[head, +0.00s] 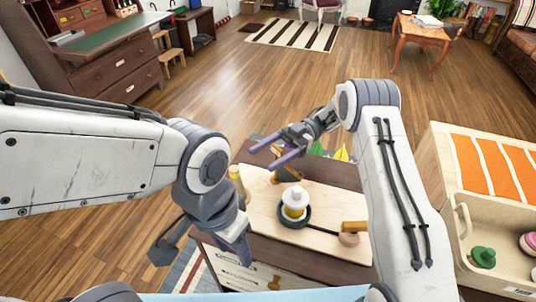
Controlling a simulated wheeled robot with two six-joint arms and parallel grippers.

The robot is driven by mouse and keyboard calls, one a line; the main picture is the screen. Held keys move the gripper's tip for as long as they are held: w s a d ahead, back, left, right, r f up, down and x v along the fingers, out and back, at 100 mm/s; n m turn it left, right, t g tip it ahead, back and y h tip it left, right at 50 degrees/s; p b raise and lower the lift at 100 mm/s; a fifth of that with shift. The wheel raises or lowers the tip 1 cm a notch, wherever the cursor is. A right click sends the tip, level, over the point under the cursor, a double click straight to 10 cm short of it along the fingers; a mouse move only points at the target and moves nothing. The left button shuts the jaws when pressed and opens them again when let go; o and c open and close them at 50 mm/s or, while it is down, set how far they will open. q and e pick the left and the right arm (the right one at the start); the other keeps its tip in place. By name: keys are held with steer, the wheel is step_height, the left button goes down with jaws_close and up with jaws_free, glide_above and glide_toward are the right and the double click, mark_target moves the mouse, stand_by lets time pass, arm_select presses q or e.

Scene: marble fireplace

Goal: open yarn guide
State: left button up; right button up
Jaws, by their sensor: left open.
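A pale wooden board (325,215) lies on a dark wooden cabinet in front of me. A thin black rod runs right from the base to a wooden block with a round knob (349,238). I cannot tell for sure which part is the yarn guide. My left gripper (202,256) is open and empty, left of the board. My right gripper (261,159) is open above the board's back, near a brown wooden piece (289,172), partly hidden; contact is unclear.
A cream bottle-like piece (237,180) stands at the board's left edge. Yellow and green pointed pieces (341,153) show behind the board. On the right, a beige bin (500,282) holds a green piece and a pink piece, beside an orange-striped surface (490,165).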

steer(key=shift+r, duration=0.35)
steer(key=s+d+r+p, duration=0.6)
steer(key=d+r+p, duration=0.2)
steer(key=d+r, duration=0.1)
steer(key=shift+s+d+r+p, duration=0.2)
steer(key=shift+d+r+p, duration=0.2)
steer(key=shift+r, duration=0.25)
steer(key=shift+c, duration=0.3)
